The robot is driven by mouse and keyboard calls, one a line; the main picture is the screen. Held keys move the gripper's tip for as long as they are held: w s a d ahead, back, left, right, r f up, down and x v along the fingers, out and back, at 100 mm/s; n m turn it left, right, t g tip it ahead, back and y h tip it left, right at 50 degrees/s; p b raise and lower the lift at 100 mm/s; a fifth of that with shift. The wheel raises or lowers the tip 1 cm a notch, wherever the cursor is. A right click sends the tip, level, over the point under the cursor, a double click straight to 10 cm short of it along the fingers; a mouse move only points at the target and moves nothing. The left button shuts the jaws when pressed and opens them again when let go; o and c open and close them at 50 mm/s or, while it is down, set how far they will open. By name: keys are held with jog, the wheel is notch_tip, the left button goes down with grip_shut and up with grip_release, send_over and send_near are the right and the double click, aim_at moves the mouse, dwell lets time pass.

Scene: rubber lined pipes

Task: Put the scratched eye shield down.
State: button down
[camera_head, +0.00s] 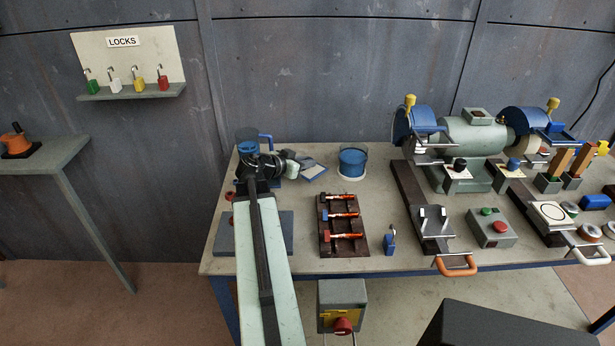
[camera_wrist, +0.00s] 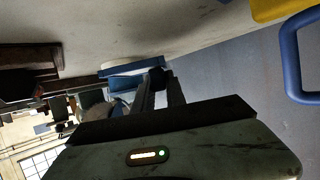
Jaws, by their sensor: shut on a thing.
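The eye shield (camera_head: 314,171) is a small pale grey panel with blue along its edge. It is tilted, at the back left of the bench, just right of my gripper (camera_head: 296,160). My gripper is shut on it. I cannot tell whether the shield touches the bench top. In the wrist view the dark fingers of my gripper (camera_wrist: 162,82) reach to a blue and whitish piece that looks like the shield (camera_wrist: 128,70). Scratches are too small to see.
A blue tub (camera_head: 352,164) stands right of the shield. A blue container (camera_head: 247,138) is behind my arm. A bench grinder (camera_head: 470,138) fills the right. Bare bench (camera_head: 385,185) shows between tub and grinder.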

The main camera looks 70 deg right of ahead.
aim_at(307, 171)
notch_tip(307, 171, down, 4)
jog(key=b, duration=0.3)
jog(key=shift+r, duration=0.3)
jog(key=shift+f, duration=0.25)
jog(key=c, duration=1.4)
grip_release()
jog(key=shift+r, duration=0.15)
jog(key=shift+o, duration=0.2)
